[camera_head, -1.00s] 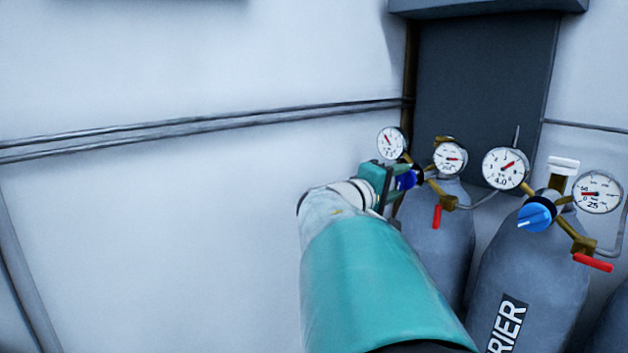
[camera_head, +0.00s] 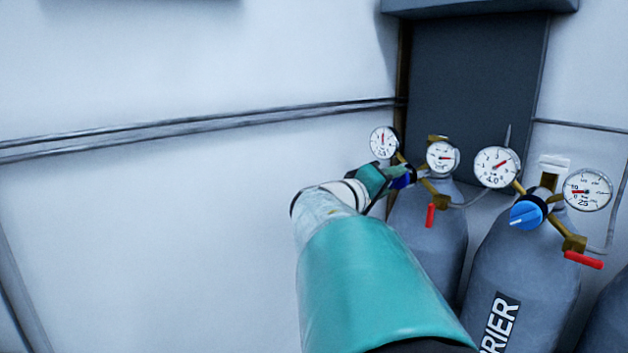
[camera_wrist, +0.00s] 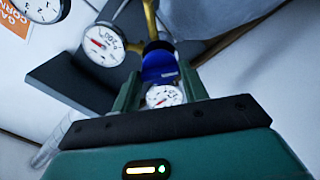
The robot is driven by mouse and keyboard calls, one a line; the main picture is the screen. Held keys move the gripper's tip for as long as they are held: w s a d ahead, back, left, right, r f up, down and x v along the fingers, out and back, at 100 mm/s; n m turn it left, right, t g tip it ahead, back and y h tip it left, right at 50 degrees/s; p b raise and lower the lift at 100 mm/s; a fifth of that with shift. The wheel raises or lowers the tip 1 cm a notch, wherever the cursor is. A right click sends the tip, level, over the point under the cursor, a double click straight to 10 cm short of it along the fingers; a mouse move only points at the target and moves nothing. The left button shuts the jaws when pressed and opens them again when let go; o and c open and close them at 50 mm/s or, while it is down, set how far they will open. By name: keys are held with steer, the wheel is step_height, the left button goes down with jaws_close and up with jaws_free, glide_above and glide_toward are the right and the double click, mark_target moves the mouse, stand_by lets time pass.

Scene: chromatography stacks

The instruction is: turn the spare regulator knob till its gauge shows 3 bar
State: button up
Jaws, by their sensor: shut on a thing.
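The spare regulator's dark blue knob (camera_head: 403,176) is on the left grey cylinder (camera_head: 428,235). My gripper (camera_head: 397,178) is shut on this knob, and its jaws are tilted. The wrist view shows the knob (camera_wrist: 159,66) between my two green fingers, partly hidden by them. The gauge just left of the knob (camera_head: 383,143) has its red needle pointing about straight up; its printed number is too small to read surely. A second gauge (camera_head: 442,158) is on the same regulator, to the right. A red lever (camera_head: 431,215) hangs below it.
The right cylinder (camera_head: 520,285) carries a lighter blue knob (camera_head: 527,214), a gauge marked about 4.0 (camera_head: 496,167), another gauge (camera_head: 587,190) and a red lever (camera_head: 584,260). A dark panel (camera_head: 475,95) stands behind. The wall at left has pipes (camera_head: 200,128) and open room before it.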

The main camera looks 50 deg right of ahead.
steer(key=o, duration=1)
steer(key=shift+a, duration=0.1)
steer(key=a, duration=0.4)
steer(key=w+a, duration=0.1)
steer(key=a, duration=0.4)
steer(key=w+a, duration=0.1)
steer(key=a, duration=0.3)
steer(key=shift+w+a, duration=0.1)
steer(key=shift+a, duration=0.15)
